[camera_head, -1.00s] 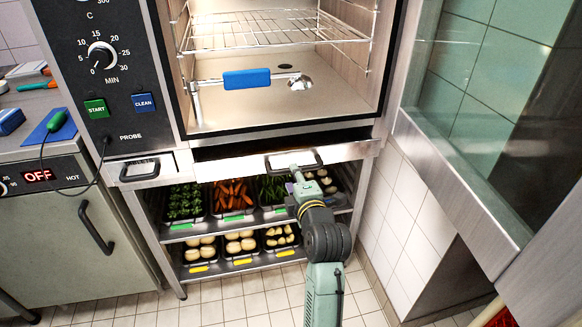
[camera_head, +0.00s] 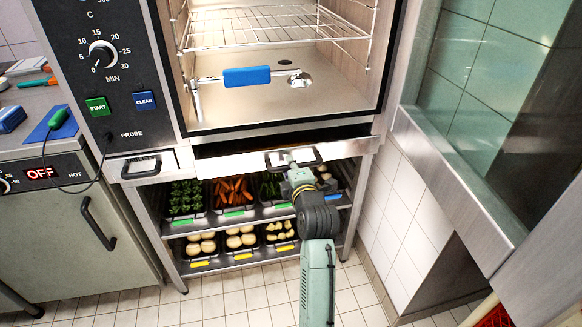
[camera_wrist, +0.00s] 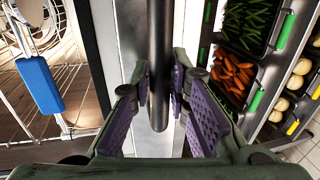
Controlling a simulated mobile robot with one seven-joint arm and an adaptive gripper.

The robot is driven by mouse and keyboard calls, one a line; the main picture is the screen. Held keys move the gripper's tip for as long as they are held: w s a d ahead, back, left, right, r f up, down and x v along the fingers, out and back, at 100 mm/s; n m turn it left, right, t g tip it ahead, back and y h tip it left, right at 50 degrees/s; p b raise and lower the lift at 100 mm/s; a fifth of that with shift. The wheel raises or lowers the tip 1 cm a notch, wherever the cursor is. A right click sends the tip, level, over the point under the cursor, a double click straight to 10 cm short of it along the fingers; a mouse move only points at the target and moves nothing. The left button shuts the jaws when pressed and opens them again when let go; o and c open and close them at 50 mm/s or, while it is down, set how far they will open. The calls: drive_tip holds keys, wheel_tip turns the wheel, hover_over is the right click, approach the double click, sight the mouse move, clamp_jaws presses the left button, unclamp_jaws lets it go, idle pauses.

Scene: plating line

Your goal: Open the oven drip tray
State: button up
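The drip tray (camera_head: 235,164) sits under the oven chamber as a wide steel drawer, standing slightly out, with a dark gap above its front. Its black bar handle (camera_head: 313,163) is on the front; in the wrist view the handle (camera_wrist: 160,60) runs down between my fingers. My gripper (camera_head: 291,160) is at this handle, with purple pads close against both sides of the bar in the wrist view (camera_wrist: 160,88). It appears shut on the handle. Part of the handle is hidden by my gripper in the head view.
The oven door (camera_head: 460,190) stands open at the right. A smaller drawer front (camera_head: 131,176) with its own handle is to the left. Below, a rack (camera_head: 266,213) holds trays of vegetables. Tiled floor lies in front.

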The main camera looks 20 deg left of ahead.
clamp_jaws()
idle(0.5)
